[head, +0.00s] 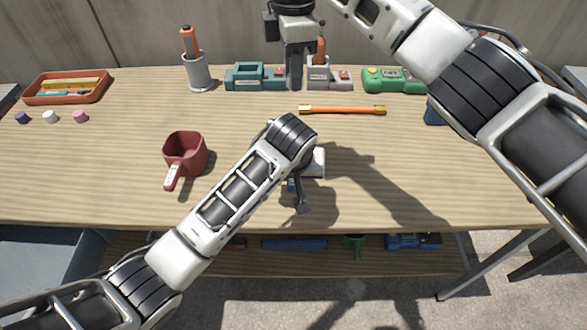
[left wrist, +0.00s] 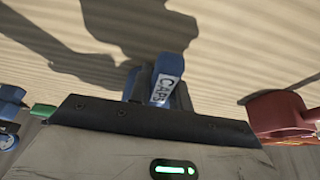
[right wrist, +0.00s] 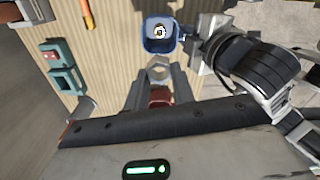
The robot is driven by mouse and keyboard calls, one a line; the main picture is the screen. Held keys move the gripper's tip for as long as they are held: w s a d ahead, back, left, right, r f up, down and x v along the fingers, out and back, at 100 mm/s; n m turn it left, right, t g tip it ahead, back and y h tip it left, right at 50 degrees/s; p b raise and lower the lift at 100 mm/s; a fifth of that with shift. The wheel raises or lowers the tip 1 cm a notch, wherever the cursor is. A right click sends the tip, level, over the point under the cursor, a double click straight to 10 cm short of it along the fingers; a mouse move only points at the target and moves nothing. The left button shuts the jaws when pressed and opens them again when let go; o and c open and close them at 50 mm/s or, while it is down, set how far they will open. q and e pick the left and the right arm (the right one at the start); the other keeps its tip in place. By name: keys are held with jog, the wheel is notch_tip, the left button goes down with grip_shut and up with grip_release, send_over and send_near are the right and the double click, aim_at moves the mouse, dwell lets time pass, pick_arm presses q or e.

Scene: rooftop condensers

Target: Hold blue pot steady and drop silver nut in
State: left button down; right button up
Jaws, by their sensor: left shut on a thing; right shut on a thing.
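The blue pot (right wrist: 148,42) shows in the right wrist view, its open top facing up, with a small pale and yellow thing inside. Its handle, labelled CAPS, sits between my left fingers in the left wrist view (left wrist: 168,68). My left gripper (head: 302,203) is shut on that handle; my left arm hides most of the pot in the head view. My right gripper (head: 295,84) is shut on the silver nut (right wrist: 158,72), a hexagonal ring at its fingertips. In the right wrist view the nut appears just below the pot's rim, apart from it; its height is unclear.
A red pot (head: 186,152) stands left on the wooden table. At the back are an orange tray (head: 66,88), a grey cup (head: 198,74), a teal device (head: 245,76) and a green device (head: 392,80). An orange bar (head: 342,110) lies nearer. The table's right front is clear.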

pick_arm(q)
jog(key=shift+f, duration=0.4)
dwell(0.4)
jog(key=c, duration=1.2)
grip_release()
jog(key=c, duration=0.9)
pick_arm(e)
jog(key=shift+f, duration=6.9)
